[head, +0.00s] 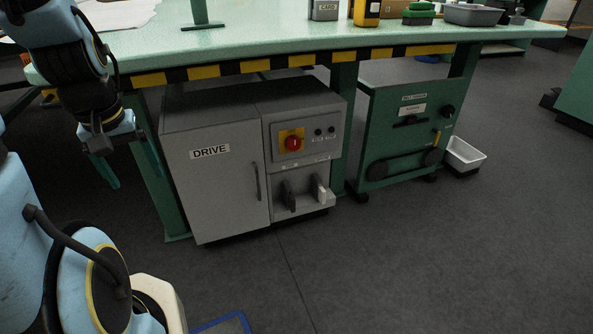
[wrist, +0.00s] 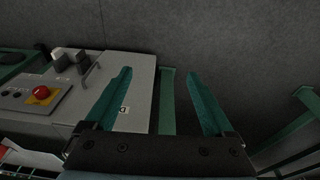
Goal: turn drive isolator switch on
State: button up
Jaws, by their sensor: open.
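A red rotary knob (head: 293,143) on a yellow plate, apparently the drive isolator switch, is on the upper right front panel of the grey DRIVE cabinet (head: 228,190). In the wrist view the red knob (wrist: 41,92) is at the left, on the cabinet (wrist: 135,85). I cannot tell its turned position. My gripper (head: 136,180) is open and empty, left of the cabinet and well apart from the knob. In the wrist view its two green fingers (wrist: 159,74) are spread, with the cabinet's side edge behind them.
Two levers (head: 288,195) stick out below the knob, and a door handle (head: 256,181) is left of it. The green table (head: 300,48) with a striped edge overhangs the cabinet. A green belt unit (head: 408,135) stands at right.

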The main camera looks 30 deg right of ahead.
jog(key=w+d+f+t+h+b, duration=0.1)
jog(key=w+d+f+b, duration=0.25)
jog(key=f, duration=0.25)
jog(key=w+d+f+t+b, duration=0.1)
jog(key=w+d+f+b, duration=0.2)
jog(key=d+f+b, duration=0.25)
jog(key=w+d+f+n+t+h+b, duration=0.1)
jog(key=w+d+f+t+b, duration=0.2)
jog(key=d, duration=0.5)
jog(key=w+d+f+t+b, duration=0.1)
jog(key=w+d+t, duration=0.1)
jog(key=w+d, duration=0.5)
jog(key=n+t+b, duration=0.2)
jog(key=t+b, duration=0.7)
send_near(294, 144)
jog(key=w, duration=0.4)
jog(key=w+d, duration=0.1)
jog(key=w, duration=0.2)
jog(key=shift+w+d+f, duration=0.1)
jog(key=shift+w, duration=0.65)
jog(key=shift+c, duration=0.3)
